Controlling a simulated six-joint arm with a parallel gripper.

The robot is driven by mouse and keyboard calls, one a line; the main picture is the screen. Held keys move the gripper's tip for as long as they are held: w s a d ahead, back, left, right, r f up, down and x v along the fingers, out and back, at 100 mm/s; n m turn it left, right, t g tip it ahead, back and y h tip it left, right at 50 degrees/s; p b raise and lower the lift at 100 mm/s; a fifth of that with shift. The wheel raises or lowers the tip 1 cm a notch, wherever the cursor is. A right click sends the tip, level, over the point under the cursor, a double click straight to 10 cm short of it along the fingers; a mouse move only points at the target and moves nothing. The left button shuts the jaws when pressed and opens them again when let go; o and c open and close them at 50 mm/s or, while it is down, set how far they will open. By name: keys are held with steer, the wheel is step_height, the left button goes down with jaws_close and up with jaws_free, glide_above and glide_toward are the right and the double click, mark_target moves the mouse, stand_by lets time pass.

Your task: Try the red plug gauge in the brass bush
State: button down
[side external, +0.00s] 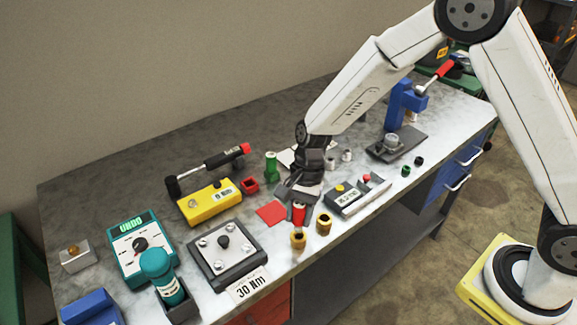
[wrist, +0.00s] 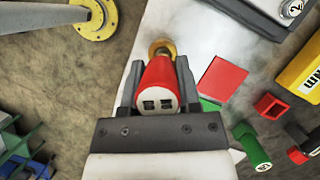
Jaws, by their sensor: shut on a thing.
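My gripper (side external: 299,203) is shut on the red plug gauge (side external: 299,214) and holds it roughly upright, gauging end down. In the wrist view the gauge's red handle (wrist: 157,73) sits between the two fingers, its pale marked end facing the camera. One brass bush (side external: 298,241) stands on the bench directly below the gauge. A second brass bush (side external: 324,225) stands just to its right. In the wrist view one brass bush (wrist: 162,46) shows partly behind the handle. Whether the gauge tip is above the bore or in it I cannot tell.
A red square pad (side external: 271,213) lies left of the gauge. A green plug gauge (side external: 271,167) and a red holder (side external: 250,184) stand behind it. A bolted plate (side external: 226,255) lies left, and a grey instrument (side external: 357,194) right. The bench's front edge is close to the bushes.

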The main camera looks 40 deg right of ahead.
mark_target(299, 203)
steer(key=shift+f, duration=0.95)
steer(key=shift+f, duration=0.3)
stand_by(1.2)
steer(key=shift+r, duration=0.2)
stand_by(0.4)
steer(key=shift+r, duration=2.8)
steer(key=shift+f, duration=0.25)
steer(key=shift+f, duration=2.45)
steer(key=shift+f, duration=0.15)
